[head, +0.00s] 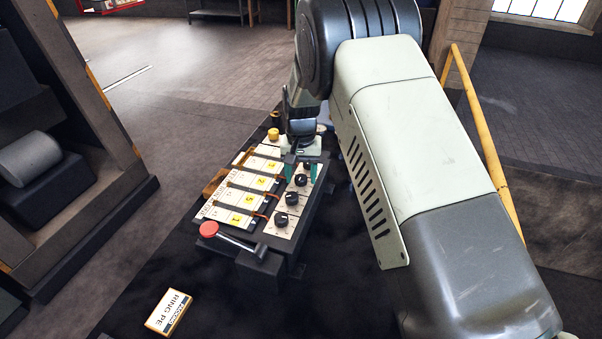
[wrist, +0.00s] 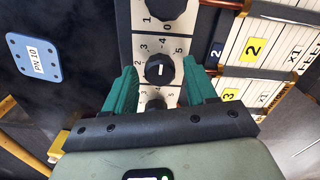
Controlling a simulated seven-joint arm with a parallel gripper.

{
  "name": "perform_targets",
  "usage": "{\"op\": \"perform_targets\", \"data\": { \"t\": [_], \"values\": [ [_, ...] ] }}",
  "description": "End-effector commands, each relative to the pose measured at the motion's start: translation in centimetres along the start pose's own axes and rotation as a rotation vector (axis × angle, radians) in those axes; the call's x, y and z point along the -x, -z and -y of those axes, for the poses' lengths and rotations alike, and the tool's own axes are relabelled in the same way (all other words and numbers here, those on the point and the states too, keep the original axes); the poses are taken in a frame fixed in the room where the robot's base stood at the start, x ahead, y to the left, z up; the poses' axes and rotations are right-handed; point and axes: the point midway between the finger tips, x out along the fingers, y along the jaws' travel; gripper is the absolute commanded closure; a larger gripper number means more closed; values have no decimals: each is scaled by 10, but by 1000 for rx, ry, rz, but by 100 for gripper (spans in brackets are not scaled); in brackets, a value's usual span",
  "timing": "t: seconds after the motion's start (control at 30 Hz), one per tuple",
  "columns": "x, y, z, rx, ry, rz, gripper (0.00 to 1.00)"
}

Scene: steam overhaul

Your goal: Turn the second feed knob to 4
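The feed panel (head: 268,235) lies on the dark bench with a row of black knobs along its right side. In the wrist view, a black knob (wrist: 160,67) with a white mark sits between the two green fingertips of my gripper (wrist: 160,88), beside a dark label "2" (wrist: 217,52). Figures 2 to 5 show around it; its exact setting is too small to read. The fingers are apart with gaps on both sides of the knob. Another knob (wrist: 163,8) shows above it, and one (wrist: 155,103) is partly hidden by my gripper. In the head view my gripper (head: 300,171) is over the panel's far end.
A red-knobbed lever (head: 208,229) projects at the panel's near end. White strips with yellow number tags (head: 249,199) lie beside the knobs. A small labelled box (head: 168,311) lies on the bench in front. A blue plate (wrist: 34,57) is left of the panel in the wrist view.

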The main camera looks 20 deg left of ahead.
Motion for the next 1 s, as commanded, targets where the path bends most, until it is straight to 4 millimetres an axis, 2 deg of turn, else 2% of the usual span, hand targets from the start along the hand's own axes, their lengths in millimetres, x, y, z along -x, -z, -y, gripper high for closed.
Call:
{"op": "perform_targets", "data": {
  "t": [0.37,0.47,0.8,1.0],
  "values": [
    [4,0,0,0,1,-2,39],
    [17,1,0,0,2,-4,39],
    [84,1,0,1,1,-4,39],
    [104,0,0,0,0,-1,39]
  ]
}}
